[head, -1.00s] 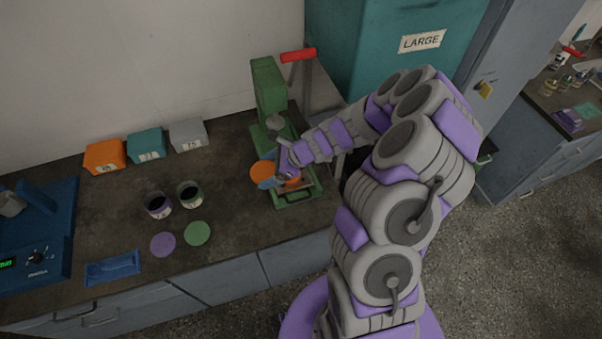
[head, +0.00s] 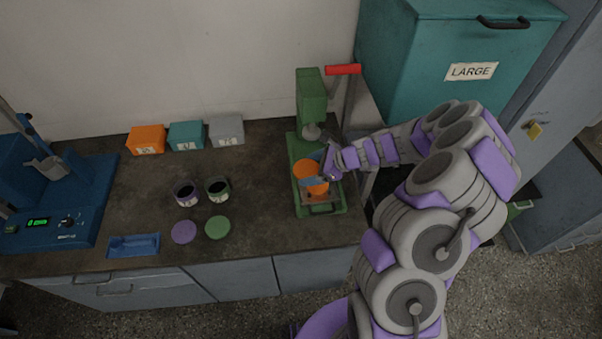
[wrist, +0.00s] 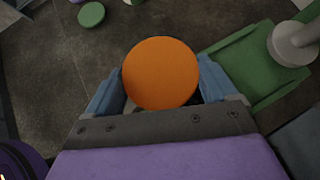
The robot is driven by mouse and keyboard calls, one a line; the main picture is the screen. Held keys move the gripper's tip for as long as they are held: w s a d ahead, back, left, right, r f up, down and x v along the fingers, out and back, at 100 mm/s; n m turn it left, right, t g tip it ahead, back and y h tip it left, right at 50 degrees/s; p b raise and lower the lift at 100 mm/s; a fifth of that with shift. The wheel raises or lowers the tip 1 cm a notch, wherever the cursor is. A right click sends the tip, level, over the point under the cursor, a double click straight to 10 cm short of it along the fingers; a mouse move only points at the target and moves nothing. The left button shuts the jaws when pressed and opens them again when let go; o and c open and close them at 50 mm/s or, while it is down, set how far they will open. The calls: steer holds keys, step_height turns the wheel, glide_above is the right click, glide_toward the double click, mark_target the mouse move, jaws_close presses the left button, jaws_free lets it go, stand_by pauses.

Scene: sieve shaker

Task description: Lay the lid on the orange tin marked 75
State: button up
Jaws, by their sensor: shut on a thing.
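My gripper (head: 322,172) is shut on the round orange lid (head: 304,167), over the base of the green press. In the wrist view the lid (wrist: 160,72) is a flat orange disc between the two blue fingers. A second patch of orange (head: 317,189) shows below the near finger in the head view. It may be the orange tin under the lid, but I cannot tell for sure. No mark 75 is readable, and the lid hides what lies under it in the wrist view.
The green press (head: 311,95) with a red handle (head: 343,69) stands just behind my gripper. The counter between is clear.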

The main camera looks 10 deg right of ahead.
steer(key=shift+w+d+f, duration=0.1)
steer(key=shift+w+d, duration=0.15)
steer(key=shift+d, duration=0.35)
steer(key=shift+w+d, duration=0.25)
steer(key=shift+d, duration=0.35)
steer(key=shift+w+d, duration=0.2)
steer(key=f+b, duration=0.1)
steer(key=w+d+f+b, duration=0.1)
steer(key=f+b, duration=0.1)
steer(key=d+f+b, duration=0.1)
steer(key=f+b, duration=0.1)
steer(key=shift+w, duration=0.3)
steer(key=shift+w+a+f, duration=0.1)
steer(key=shift+a+f, duration=0.25)
steer(key=shift+f, duration=0.1)
steer(key=shift+d+f, duration=0.1)
steer(key=shift+d, duration=0.2)
steer(key=shift+a+p, duration=0.2)
steer(key=shift+p, duration=0.1)
